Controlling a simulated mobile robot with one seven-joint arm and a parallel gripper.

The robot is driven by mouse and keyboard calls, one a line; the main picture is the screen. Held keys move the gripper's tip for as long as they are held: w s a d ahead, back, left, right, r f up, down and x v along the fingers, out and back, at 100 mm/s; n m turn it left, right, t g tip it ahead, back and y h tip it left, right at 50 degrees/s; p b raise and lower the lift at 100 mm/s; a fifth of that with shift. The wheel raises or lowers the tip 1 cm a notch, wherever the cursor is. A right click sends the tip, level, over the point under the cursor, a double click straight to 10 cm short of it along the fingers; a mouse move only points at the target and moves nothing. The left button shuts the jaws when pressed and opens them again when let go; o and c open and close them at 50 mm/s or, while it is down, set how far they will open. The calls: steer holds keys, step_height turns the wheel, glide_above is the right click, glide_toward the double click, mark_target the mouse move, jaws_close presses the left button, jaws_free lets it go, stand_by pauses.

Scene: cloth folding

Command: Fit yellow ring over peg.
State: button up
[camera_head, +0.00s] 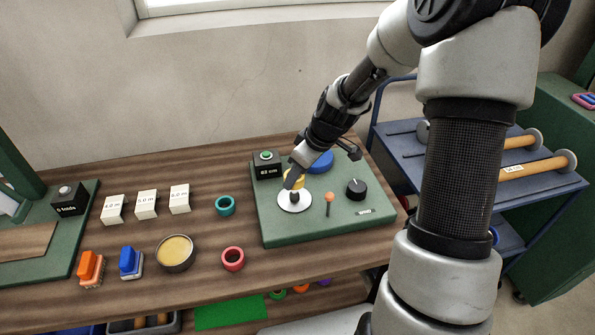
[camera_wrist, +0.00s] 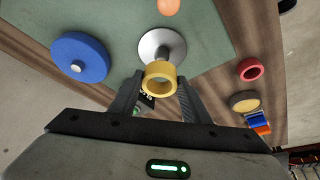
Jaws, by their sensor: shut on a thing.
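The yellow ring (camera_wrist: 161,67) is between the two fingertips of my gripper (camera_wrist: 160,79), which is shut on it. The peg is a short metallic post on a round white base (camera_wrist: 150,43), and it stands on a green board. In the wrist view the ring appears close beside the post, with the post's top partly behind its edge. In the head view my gripper (camera_head: 293,181) is just above and behind the white base (camera_head: 294,206). The ring is partly hidden there by the fingers, and whether it touches the post cannot be told.
The green board (camera_head: 270,228) also carries a blue disc (camera_head: 321,162), a black knob (camera_head: 356,189), an orange-topped pin (camera_head: 329,199) and a black counter box (camera_head: 267,170). A teal ring (camera_head: 225,205) and a red ring (camera_head: 232,259) lie left on the wooden table.

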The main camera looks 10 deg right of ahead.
steer(key=shift+f+b, duration=2)
steer(key=shift+f, duration=0.65)
steer(key=shift+f+b, duration=0.45)
steer(key=o, duration=1.1)
steer(key=shift+r, duration=0.1)
steer(key=p+v, duration=0.2)
steer(key=v, duration=1.5)
steer(key=shift+s, duration=0.2)
steer(key=shift+d+r, duration=0.1)
